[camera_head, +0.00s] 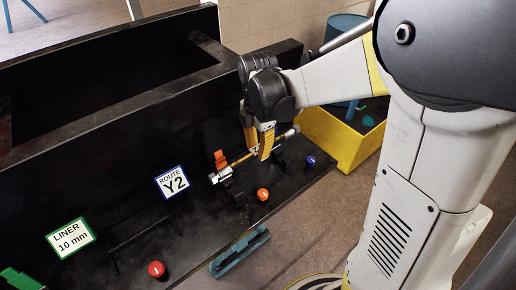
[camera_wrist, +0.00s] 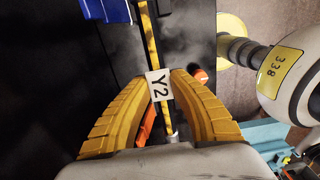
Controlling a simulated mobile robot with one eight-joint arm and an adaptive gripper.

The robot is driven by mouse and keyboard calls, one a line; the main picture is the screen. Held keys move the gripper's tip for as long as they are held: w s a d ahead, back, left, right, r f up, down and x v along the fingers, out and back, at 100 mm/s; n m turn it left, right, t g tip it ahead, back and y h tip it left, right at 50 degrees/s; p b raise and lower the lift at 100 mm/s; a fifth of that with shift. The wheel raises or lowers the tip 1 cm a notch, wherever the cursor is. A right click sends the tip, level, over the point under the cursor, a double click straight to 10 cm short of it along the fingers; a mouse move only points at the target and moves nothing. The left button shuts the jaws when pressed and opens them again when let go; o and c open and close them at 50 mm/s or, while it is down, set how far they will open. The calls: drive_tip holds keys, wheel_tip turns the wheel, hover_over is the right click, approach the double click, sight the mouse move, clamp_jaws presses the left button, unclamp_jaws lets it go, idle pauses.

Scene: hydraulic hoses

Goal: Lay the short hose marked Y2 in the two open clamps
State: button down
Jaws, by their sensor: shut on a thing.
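The short hose (camera_head: 238,162) is yellow and dark with metal end fittings. It also shows in the wrist view (camera_wrist: 151,42), with a white Y2 tag (camera_wrist: 159,85) between the fingers. My gripper (camera_head: 259,146) has yellow fingers, shut on the hose near its middle; they also show in the wrist view (camera_wrist: 164,80). The hose slants over the black bench ledge, its near fitting by a clamp with a raised orange lever (camera_head: 220,158). I cannot tell whether it touches the clamp. A blue part (camera_wrist: 104,9) stands beside the hose's other stretch; the second clamp is not clear.
A ROUTE Y2 sign (camera_head: 172,182) and a LINER 10 mm sign (camera_head: 71,238) mark the black bench (camera_head: 110,165). Red knobs (camera_head: 263,194) (camera_head: 156,269) and a blue knob (camera_head: 311,160) stand on the ledge. A yellow bin (camera_head: 345,142) is beyond. A teal block (camera_head: 240,251) lies in front.

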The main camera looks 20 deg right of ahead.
drive_tip(key=shift+a, duration=0.1)
drive_tip(key=shift+s+d, duration=0.1)
drive_tip(key=shift+d, duration=0.2)
drive_tip(key=b, duration=0.5)
hover_over(259, 176)
drive_tip(key=shift+f, duration=2.85)
drive_tip(key=shift+f+b, duration=1.35)
drive_tip(key=shift+f, duration=0.25)
drive_tip(key=c, duration=1.2)
unclamp_jaws()
wheel_tip(259, 176, up, 12)
